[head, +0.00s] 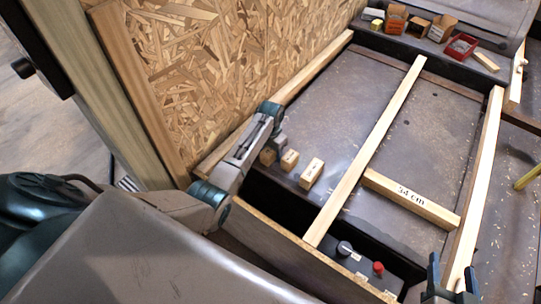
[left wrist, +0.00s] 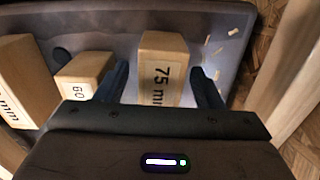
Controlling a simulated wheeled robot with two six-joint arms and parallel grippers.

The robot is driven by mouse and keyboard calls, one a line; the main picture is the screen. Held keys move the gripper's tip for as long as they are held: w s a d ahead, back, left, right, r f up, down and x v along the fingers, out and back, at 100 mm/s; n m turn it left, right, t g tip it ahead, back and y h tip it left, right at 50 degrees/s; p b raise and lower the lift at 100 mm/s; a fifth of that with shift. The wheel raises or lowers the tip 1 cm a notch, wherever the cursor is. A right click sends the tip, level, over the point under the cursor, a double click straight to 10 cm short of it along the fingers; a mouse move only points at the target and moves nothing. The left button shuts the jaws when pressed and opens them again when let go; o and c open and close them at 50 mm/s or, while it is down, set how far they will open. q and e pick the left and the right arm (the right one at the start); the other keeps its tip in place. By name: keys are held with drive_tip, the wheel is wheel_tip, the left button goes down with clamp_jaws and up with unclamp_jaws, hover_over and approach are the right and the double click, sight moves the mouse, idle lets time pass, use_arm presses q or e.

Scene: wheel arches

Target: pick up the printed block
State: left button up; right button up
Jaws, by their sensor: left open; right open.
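Three small wooden blocks with black print stand in a row on the dark floor of the framed bay. In the left wrist view they are a block marked "75 mm" (left wrist: 163,62), a smaller one marked "60" (left wrist: 82,76) and a larger one marked "mm" (left wrist: 24,80), cut off at the left edge. In the head view, my left gripper (head: 277,143) is beside the leftmost block (head: 267,157). In the left wrist view, my left gripper (left wrist: 160,88) is open, its fingers either side of the "75 mm" block; contact cannot be told. My right gripper (head: 452,284) is open and empty.
A beam marked "34 cm" (head: 411,199) lies right of a long wooden slat (head: 371,144). Small boxes and a red bin (head: 460,46) stand at the back. A dark knob and a red knob (head: 378,267) sit near the front. A chipboard wall (head: 205,65) rises at left.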

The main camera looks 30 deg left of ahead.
use_arm(q)
drive_tip(key=shift+f, duration=0.65)
drive_tip(key=c, duration=1.1)
use_arm(e)
drive_tip(key=shift+w+d+r+t, duration=0.1)
drive_tip(key=shift+w+r+t, duration=0.25)
drive_tip(key=shift+r, duration=0.25)
drive_tip(key=shift+w+r+t, duration=0.2)
drive_tip(key=shift+r+t, duration=0.25)
drive_tip(key=shift+r, duration=0.15)
use_arm(q)
drive_tip(key=shift+r, duration=0.1)
